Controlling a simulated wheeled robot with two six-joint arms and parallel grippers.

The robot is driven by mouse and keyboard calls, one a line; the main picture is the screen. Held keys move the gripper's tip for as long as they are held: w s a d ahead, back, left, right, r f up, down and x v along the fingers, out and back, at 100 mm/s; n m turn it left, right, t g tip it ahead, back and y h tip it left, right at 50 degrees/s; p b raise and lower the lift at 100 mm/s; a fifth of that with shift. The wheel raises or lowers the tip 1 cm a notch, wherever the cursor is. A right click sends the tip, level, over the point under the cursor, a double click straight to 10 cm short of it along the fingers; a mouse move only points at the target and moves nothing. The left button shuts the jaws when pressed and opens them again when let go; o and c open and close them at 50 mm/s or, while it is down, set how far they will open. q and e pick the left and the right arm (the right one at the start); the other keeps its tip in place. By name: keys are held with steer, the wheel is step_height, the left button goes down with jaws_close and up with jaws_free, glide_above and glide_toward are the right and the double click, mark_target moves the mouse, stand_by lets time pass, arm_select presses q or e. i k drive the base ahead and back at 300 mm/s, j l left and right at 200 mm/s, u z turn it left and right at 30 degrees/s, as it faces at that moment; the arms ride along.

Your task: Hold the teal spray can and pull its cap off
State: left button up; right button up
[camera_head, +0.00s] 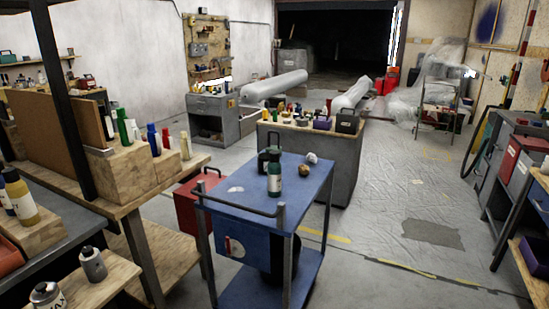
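A small dark teal can (274,180) with a pale band stands upright on the top of the blue cart (308,190), near its middle. It looks like the teal spray can, and its cap appears to be on, though it is small in view. A second dark green container stands right behind it and partly overlaps it. Neither of my grippers shows in the head view.
A crumpled pale item (312,158) lies on the cart's far side. The cart has a raised handle (238,205) at its near left. Wooden benches with bottles stand at the left. A grey cabinet (340,165) stands behind the cart. Sheeted floor (400,215) to the right is mostly clear.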

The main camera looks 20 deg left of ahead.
mark_target(273, 156)
steer(key=i+z, duration=0.15)
steer(key=z, duration=0.15)
steer(key=i+l+z, duration=0.1)
steer(key=z, duration=0.2)
steer(key=i+u, duration=0.1)
steer(key=i, duration=0.8)
steer(key=i+l, duration=0.2)
steer(key=i, duration=0.7)
steer(key=i+j+u, duration=0.1)
steer(key=i+u, duration=0.2)
steer(key=i, duration=0.55)
steer(key=i+u, duration=0.25)
steer(key=i, duration=0.55)
steer(key=i+u, duration=0.25)
steer(key=i, duration=0.25)
steer(key=i+l+u, duration=0.2)
steer(key=i, duration=0.35)
steer(key=i+u, duration=0.25)
steer(key=i, duration=0.25)
steer(key=u, duration=1.8)
steer(key=l, duration=0.1)
